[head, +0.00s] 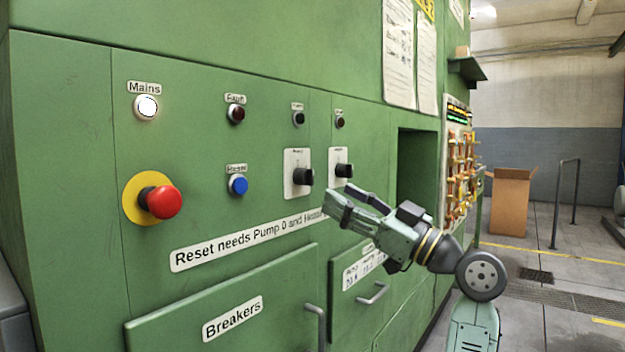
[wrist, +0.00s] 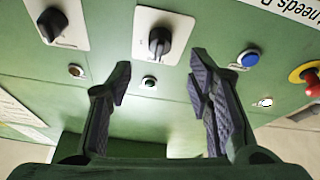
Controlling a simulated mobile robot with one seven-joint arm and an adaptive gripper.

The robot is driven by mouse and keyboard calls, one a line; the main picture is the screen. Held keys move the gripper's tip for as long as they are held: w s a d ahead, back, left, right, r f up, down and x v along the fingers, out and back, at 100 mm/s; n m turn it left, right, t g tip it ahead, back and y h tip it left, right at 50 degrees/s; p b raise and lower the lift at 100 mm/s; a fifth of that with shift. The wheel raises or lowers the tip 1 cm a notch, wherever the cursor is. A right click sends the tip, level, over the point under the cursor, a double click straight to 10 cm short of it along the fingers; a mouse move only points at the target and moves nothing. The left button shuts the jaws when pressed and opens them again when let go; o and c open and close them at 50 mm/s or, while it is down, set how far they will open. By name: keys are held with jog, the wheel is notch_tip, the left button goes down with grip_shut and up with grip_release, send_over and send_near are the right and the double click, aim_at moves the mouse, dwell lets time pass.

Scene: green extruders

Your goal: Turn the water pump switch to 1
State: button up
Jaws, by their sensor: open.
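Two black rotary switches on white plates sit on the green panel: a left one (head: 303,177) and a right one (head: 344,171). The plate lettering is too small to read, so I cannot tell for sure which is the water pump switch. The wrist view is upside down and shows the left switch (wrist: 159,41) near its middle and the right switch (wrist: 52,24) at upper left. My gripper (head: 345,198) is open and empty, in front of and just below the switches. In the wrist view its fingers (wrist: 160,72) are spread below the left switch, apart from it. The switch positions are unclear.
Left of the switches are a blue Reset button (head: 238,185), a red emergency stop (head: 160,201) and a lit Mains lamp (head: 146,107). Small lamps sit above the switches. A Breakers door (head: 225,300) with a protruding handle (head: 316,322) is below. A recess (head: 418,175) opens at right.

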aim_at(313, 180)
jog(key=p+x, duration=0.1)
jog(key=x, duration=0.6)
jog(key=shift+w+a, duration=0.2)
jog(key=shift+c, duration=0.3)
grip_shut()
